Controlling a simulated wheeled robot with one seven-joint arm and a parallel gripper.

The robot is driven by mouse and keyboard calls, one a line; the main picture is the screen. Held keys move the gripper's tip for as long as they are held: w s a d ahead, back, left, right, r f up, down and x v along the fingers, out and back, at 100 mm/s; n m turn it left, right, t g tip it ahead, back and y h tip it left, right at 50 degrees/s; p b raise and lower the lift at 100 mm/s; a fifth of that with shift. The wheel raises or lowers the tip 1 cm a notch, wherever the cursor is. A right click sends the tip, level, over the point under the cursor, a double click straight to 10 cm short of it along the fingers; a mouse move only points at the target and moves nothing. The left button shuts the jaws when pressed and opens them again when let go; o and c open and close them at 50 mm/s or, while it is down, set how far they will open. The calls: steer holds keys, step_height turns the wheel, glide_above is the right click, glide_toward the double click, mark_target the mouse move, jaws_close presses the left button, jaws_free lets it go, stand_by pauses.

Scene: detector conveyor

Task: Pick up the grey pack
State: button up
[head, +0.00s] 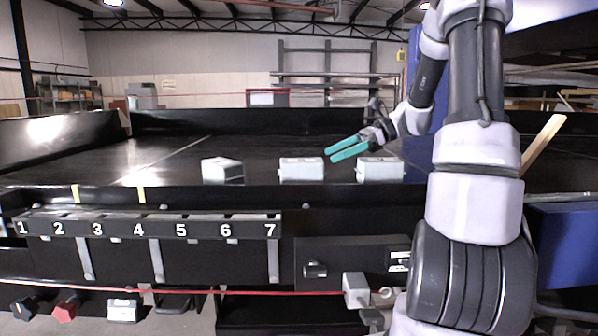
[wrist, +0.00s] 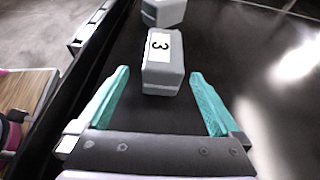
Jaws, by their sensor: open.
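Three light grey packs sit on the black conveyor in the head view: a left one (head: 222,170), a middle one (head: 301,169) and a right one (head: 380,169). My gripper (head: 328,154) has teal fingers, which point left between the middle and right packs in the picture. In the wrist view my gripper (wrist: 159,75) is open and empty. A grey pack with a white label reading 3 (wrist: 163,70) lies just ahead, between the lines of the fingers. Another grey pack (wrist: 164,12) is beyond it, cut by the top edge.
The conveyor has a raised black edge (head: 300,196) along its near side. Below it hangs a strip numbered 1 to 7 (head: 150,227). A red line (head: 160,290) runs lower down. The belt behind the packs is clear. In the wrist view, open belt (wrist: 235,45) lies right of the packs.

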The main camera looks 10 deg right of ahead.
mark_target(301, 166)
steer(key=shift+w+a+f, duration=0.1)
steer(key=shift+w, duration=0.25)
steer(key=x, duration=1)
steer(key=shift+a, duration=0.15)
steer(key=shift+c, duration=0.3)
steer(key=shift+r, duration=0.2)
jaws_close()
